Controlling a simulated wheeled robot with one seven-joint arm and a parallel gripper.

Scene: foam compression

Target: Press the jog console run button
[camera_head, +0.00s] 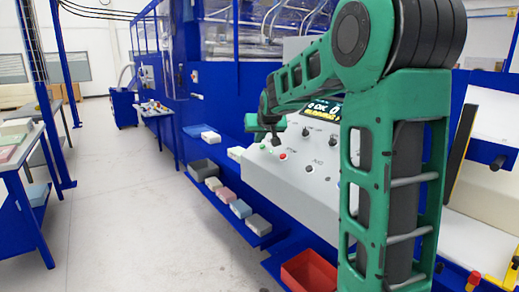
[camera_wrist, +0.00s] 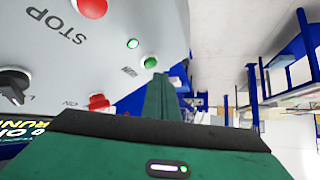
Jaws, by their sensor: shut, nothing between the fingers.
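The jog console (camera_head: 305,180) is a light grey sloped panel on the blue machine. Its green button (camera_wrist: 151,62), which I take to be the run button, is in the wrist view beside a small label. A lit green lamp (camera_wrist: 133,43) is next to it. A red button (camera_wrist: 91,6) marked STOP is at the top edge. My gripper (camera_head: 276,140) is shut and empty, pointing down over the console's left part in the head view. In the wrist view its green finger (camera_wrist: 160,95) appears just beside the green button; I cannot tell whether they touch.
The console has black knobs (camera_head: 305,132), a red button (camera_head: 283,156) and a lit display (camera_head: 323,108) partly reading "OK" and "RUNN". Bins and blocks (camera_head: 241,208) line a blue shelf below. A red bin (camera_head: 308,270) is at front. The floor at left is clear.

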